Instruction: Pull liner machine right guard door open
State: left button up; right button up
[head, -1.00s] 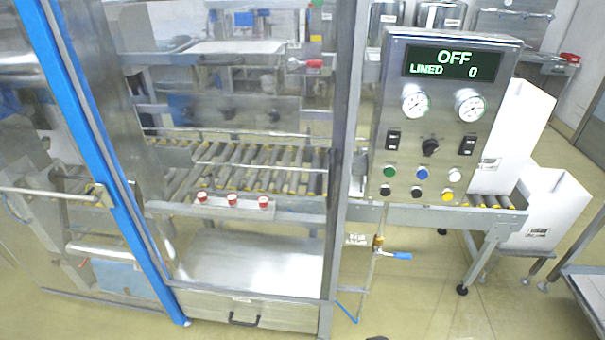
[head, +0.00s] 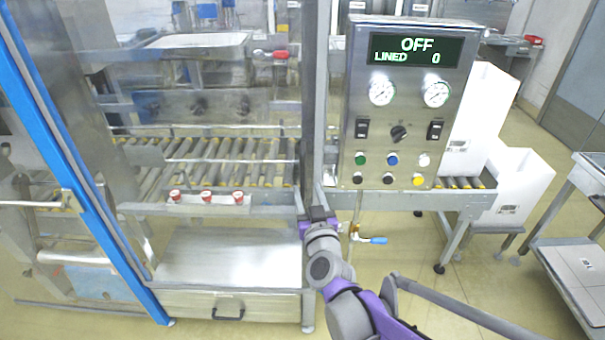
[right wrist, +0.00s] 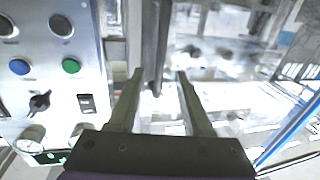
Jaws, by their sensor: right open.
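The liner machine's front has a clear guard panel (head: 215,105) between a slanted blue upright (head: 85,185) and a grey vertical post (head: 311,105). I cannot tell whether this panel is fully shut. My right gripper (head: 318,214) is in front of the lower part of the grey post, left of the control panel. In the right wrist view, which is upside down, my right gripper (right wrist: 160,74) is open. A dark upright bar (right wrist: 157,45) shows between its fingertips; contact cannot be told. My left gripper is out of view.
The control panel (head: 405,105) reads OFF, LINED 0. A valve with a blue lever (head: 371,240) hangs below it. White boxes (head: 510,190) stand at right. Red-capped knobs (head: 207,197) and a lower drawer (head: 228,305) are on the machine. Floor is open at front right.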

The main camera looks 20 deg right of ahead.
aim_at(303, 177)
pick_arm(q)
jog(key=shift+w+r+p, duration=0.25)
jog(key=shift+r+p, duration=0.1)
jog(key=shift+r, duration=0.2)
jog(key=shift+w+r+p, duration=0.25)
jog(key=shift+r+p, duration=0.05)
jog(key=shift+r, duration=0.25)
pick_arm(e)
jog(key=w, duration=0.7)
jog(key=shift+w+d, duration=0.2)
jog(key=shift+d, duration=0.1)
grip_shut()
